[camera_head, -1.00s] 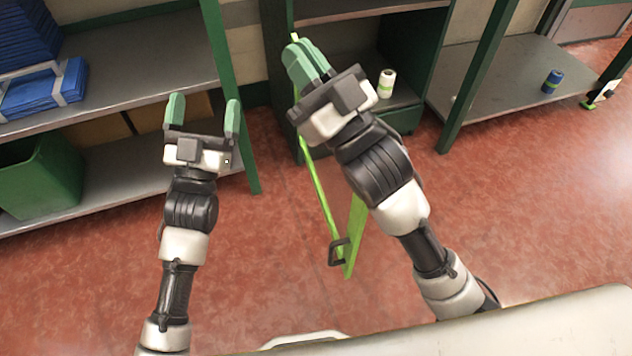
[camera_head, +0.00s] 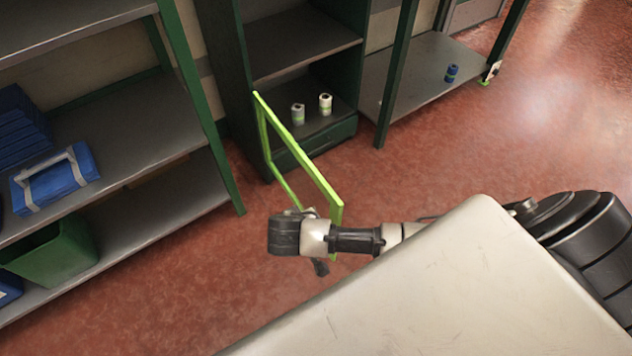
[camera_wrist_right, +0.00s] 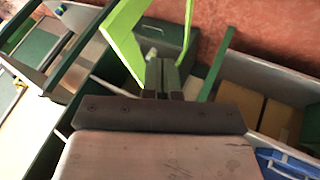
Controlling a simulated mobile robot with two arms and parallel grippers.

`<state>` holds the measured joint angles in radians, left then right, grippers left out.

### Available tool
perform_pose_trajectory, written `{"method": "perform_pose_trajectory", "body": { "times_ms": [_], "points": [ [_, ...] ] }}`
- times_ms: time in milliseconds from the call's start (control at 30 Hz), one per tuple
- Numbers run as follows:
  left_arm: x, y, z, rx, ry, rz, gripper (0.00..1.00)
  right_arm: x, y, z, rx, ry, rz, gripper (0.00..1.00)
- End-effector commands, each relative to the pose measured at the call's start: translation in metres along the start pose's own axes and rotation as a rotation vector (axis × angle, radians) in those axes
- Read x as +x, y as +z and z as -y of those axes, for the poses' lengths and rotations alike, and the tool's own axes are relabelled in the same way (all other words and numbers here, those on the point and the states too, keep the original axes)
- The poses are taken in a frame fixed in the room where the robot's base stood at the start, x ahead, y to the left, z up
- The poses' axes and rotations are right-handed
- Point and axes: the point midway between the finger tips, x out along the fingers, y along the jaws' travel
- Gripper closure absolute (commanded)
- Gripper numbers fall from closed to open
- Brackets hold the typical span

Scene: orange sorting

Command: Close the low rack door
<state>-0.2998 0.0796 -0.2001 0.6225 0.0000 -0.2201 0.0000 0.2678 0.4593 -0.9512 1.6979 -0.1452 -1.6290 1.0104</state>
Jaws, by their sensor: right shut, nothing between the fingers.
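The low rack door is a bright green frame (camera_head: 300,150), standing open from the left side of the dark green cabinet (camera_head: 300,65) and reaching out towards me. My right wrist is in front of the door's near end in the head view, and the fingers there are hidden. In the right wrist view, my right gripper (camera_wrist_right: 163,78) is shut and empty, close beside the green door frame (camera_wrist_right: 124,36); contact is unclear. My left gripper is out of view.
Two white rolls (camera_head: 298,114) (camera_head: 325,104) stand on the cabinet's low shelf. Left shelving (camera_head: 110,130) holds blue items (camera_head: 55,180) and a green bin (camera_head: 50,250). A blue roll (camera_head: 451,73) stands on the right shelf. Red floor is clear right of the door.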

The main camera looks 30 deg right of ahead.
Motion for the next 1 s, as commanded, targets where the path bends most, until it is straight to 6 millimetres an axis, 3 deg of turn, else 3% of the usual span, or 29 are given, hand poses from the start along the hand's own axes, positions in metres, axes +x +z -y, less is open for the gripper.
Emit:
{"method": "perform_pose_trajectory", "body": {
  "times_ms": [167, 467, 567, 800, 1000],
  "points": [
    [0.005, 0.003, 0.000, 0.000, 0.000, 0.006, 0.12, 0.019, 0.002, -0.001, -0.002, 0.012, 0.003, 1.00],
    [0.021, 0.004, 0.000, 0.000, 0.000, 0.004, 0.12, 0.082, 0.002, -0.001, -0.001, 0.010, 0.002, 1.00],
    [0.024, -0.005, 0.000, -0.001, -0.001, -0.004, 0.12, 0.102, 0.002, -0.001, 0.000, 0.009, 0.002, 1.00],
    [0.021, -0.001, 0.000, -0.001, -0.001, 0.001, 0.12, 0.115, 0.001, -0.030, -0.002, 0.006, 0.001, 1.00],
    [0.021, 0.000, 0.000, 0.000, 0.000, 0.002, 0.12, 0.118, 0.001, -0.036, -0.001, 0.003, 0.002, 1.00]
  ]
}}
